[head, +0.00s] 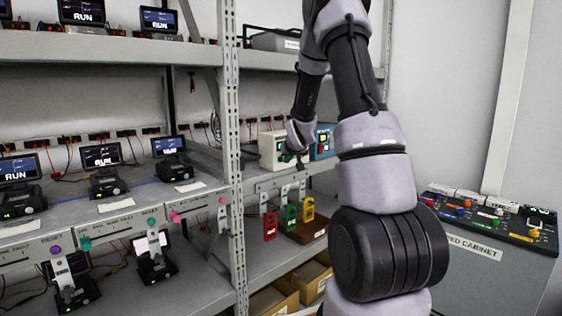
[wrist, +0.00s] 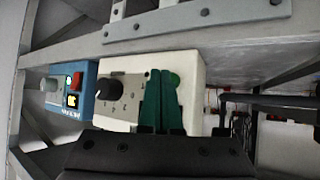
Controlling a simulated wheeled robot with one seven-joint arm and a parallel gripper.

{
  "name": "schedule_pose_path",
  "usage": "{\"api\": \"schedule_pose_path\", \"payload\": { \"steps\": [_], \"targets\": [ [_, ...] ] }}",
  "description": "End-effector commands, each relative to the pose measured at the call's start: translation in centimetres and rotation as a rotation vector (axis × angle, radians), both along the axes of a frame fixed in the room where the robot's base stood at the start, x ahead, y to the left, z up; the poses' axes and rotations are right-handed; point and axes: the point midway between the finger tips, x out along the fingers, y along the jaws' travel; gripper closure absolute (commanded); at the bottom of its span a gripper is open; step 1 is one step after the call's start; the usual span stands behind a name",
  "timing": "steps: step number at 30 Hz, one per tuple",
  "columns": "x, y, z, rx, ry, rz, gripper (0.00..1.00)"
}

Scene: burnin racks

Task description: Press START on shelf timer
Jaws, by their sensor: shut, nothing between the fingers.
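A cream timer box (head: 273,148) stands on the middle shelf behind the upright post in the head view. The wrist view shows its face (wrist: 192,72) close up, upside down, with a black dial knob (wrist: 108,88) on a grey plate. In the head view my gripper (head: 292,158) is small and partly hidden by my arm.
Padlock-like red (head: 270,226), green and yellow tags hang below the shelf edge. A grey upright post (head: 233,140) stands left. A grey cabinet (head: 480,270) with a control panel stands right.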

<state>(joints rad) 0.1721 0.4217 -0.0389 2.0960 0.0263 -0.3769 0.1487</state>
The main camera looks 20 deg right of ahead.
Motion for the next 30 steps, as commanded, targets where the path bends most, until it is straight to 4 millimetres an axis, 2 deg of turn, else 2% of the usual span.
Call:
{"api": "schedule_pose_path", "payload": {
  "steps": [4,18,30],
  "targets": [
    [-0.6,-0.3,0.0,0.001,0.0,-0.002,1.0],
    [-4.5,-1.7,0.0,0.001,0.0,-0.002,1.0],
    [-4.7,-1.7,0.0,0.001,0.0,-0.001,1.0]
  ]
}}
